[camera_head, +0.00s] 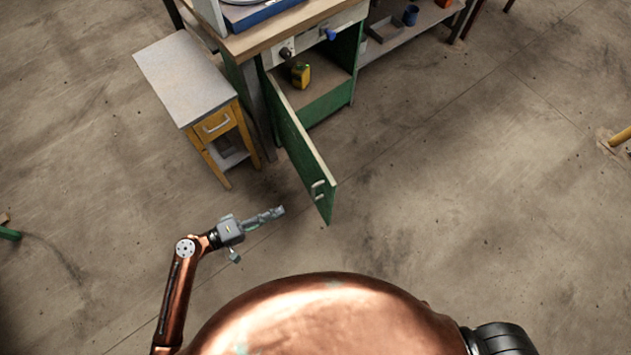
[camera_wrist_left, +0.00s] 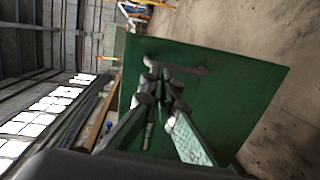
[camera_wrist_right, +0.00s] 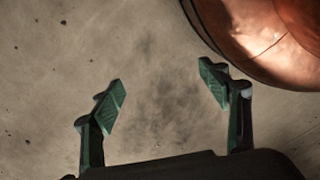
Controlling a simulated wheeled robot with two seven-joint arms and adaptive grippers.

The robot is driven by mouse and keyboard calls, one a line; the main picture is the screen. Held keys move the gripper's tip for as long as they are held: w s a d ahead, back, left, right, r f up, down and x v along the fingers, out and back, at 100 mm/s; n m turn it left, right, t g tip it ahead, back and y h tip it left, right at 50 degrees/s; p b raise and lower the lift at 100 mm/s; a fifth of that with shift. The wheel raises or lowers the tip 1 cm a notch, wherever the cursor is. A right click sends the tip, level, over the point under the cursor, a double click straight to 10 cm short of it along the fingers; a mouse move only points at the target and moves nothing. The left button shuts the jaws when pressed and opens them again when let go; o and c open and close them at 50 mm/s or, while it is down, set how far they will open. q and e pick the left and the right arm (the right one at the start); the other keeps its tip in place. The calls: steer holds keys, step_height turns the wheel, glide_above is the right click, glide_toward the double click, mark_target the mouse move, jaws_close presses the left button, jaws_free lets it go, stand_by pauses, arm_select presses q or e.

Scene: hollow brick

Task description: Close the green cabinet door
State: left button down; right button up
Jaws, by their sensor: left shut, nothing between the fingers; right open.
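The green cabinet door (camera_head: 300,150) stands wide open, swung out from the cabinet toward me. Its grey handle (camera_head: 318,190) is near the free end, on the face turned to the left. My left gripper (camera_head: 278,211) is shut and empty, just left of the door's free end, with a small gap in the head view. In the left wrist view the shut fingertips (camera_wrist_left: 163,82) point at the green door face (camera_wrist_left: 235,85), close below the handle (camera_wrist_left: 178,68). My right gripper (camera_wrist_right: 162,75) is open and empty above the floor, seen only in the right wrist view.
The open cabinet (camera_head: 325,105) under the workbench holds a yellow-green can (camera_head: 301,74). A small grey-topped table with a yellow drawer (camera_head: 214,124) stands left of the door. A low grey shelf (camera_head: 405,30) is at the back right. The floor right of the door is clear.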

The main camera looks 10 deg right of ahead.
arm_select(q)
step_height(320, 180, up, 4)
steer(key=w+h, duration=0.1)
steer(key=w, duration=0.2)
steer(key=b, duration=0.2)
glide_toward(324, 175)
steer(key=shift+n+t, duration=0.4)
steer(key=x, duration=0.5)
steer(key=shift+s+d, duration=0.2)
steer(key=shift+d, duration=0.25)
steer(key=shift+w+d, duration=0.15)
steer(key=shift+d, duration=0.35)
arm_select(e)
steer(key=r, duration=0.1)
steer(key=w+r, duration=0.1)
steer(key=a+r, duration=0.1)
steer(key=r, duration=0.1)
steer(key=shift+w, duration=0.25)
arm_select(q)
steer(key=shift+d, duration=0.1)
arm_select(e)
steer(key=shift+r, duration=0.1)
